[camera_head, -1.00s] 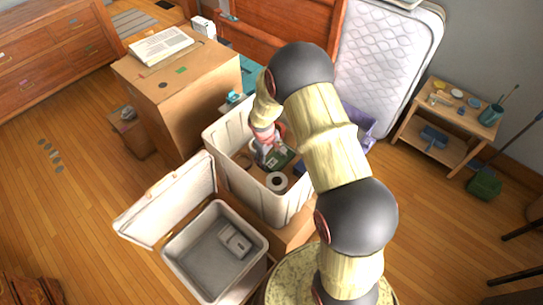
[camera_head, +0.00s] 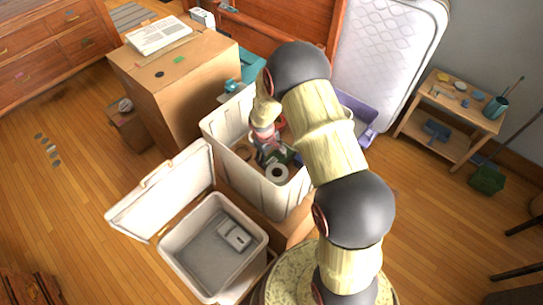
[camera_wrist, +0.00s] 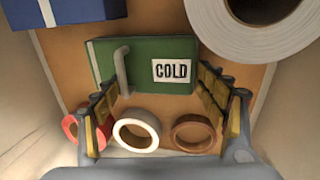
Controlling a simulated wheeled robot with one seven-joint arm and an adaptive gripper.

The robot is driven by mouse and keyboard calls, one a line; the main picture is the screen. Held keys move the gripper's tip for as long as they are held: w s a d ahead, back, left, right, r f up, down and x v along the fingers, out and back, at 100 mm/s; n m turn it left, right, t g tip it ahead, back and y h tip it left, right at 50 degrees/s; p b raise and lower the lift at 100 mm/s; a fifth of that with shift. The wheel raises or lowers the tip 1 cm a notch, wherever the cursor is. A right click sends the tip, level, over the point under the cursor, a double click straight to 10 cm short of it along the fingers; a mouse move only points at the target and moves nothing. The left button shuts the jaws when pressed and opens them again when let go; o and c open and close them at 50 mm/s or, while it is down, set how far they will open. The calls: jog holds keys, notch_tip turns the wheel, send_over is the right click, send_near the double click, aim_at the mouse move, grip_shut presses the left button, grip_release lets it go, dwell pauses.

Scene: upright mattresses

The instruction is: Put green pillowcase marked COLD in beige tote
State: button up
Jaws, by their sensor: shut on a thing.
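The green pillowcase (camera_wrist: 140,58) has a white label reading COLD. It lies flat and blocky on the tan floor of a tall cream bin (camera_head: 234,172), with a curved grey piece across its front. My gripper (camera_wrist: 158,82) reaches down into this bin and is shut on the pillowcase, one finger at each side. In the head view my gripper (camera_head: 268,147) partly hides it, and a little green (camera_head: 287,155) shows beside it. A lower, pale beige open container (camera_head: 180,262) with a grey inside and a raised lid stands in front; I cannot tell which container is the tote.
Beside the pillowcase are a large white roll (camera_wrist: 262,25), a white ring (camera_wrist: 137,130), a brown ring (camera_wrist: 194,133), a red roll (camera_wrist: 72,128) and a blue box (camera_wrist: 60,20). A cardboard box (camera_head: 165,85) stands left of the bin, a purple crate (camera_head: 360,115) behind right.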

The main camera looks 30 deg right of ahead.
jog(key=shift+f+b, duration=0.3)
jog(key=shift+f, duration=0.05)
dwell(0.4)
jog(key=o, duration=1.3)
jog(key=shift+c, duration=0.4)
jog(key=shift+c, duration=0.8)
jog(key=shift+r, duration=0.15)
jog(key=shift+r+p, duration=1.1)
jog(key=shift+r, duration=0.35)
